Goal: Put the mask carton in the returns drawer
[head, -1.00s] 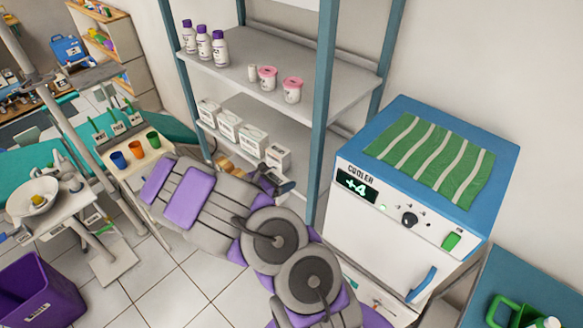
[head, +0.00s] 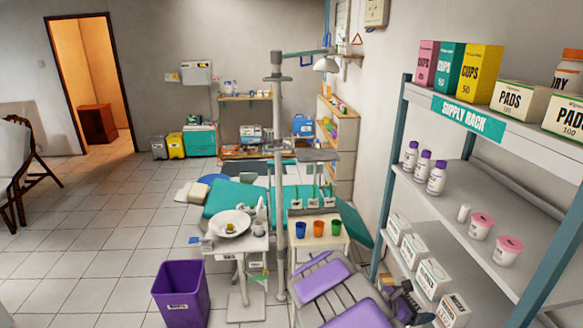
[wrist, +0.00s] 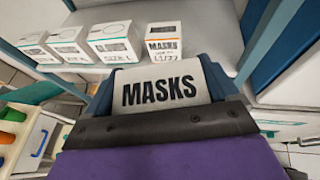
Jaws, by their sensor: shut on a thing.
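A white mask carton (wrist: 160,88) marked MASKS is held between the jaws of my gripper (wrist: 155,100) in the wrist view. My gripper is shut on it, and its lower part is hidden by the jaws. In the head view my gripper (head: 408,305) is low at the bottom, beside the lower shelf of the rack. No drawer with a readable returns label shows. A white unit (wrist: 42,140) with a blue handle stands at the left in the wrist view, under the cups.
The supply rack (head: 467,116) stands on the right. Its lower shelf holds several cartons, including another MASKS carton (head: 453,310). A cart (head: 320,240) with coloured cups and a purple bin (head: 181,295) stand ahead. Tiled floor (head: 90,235) is open on the left.

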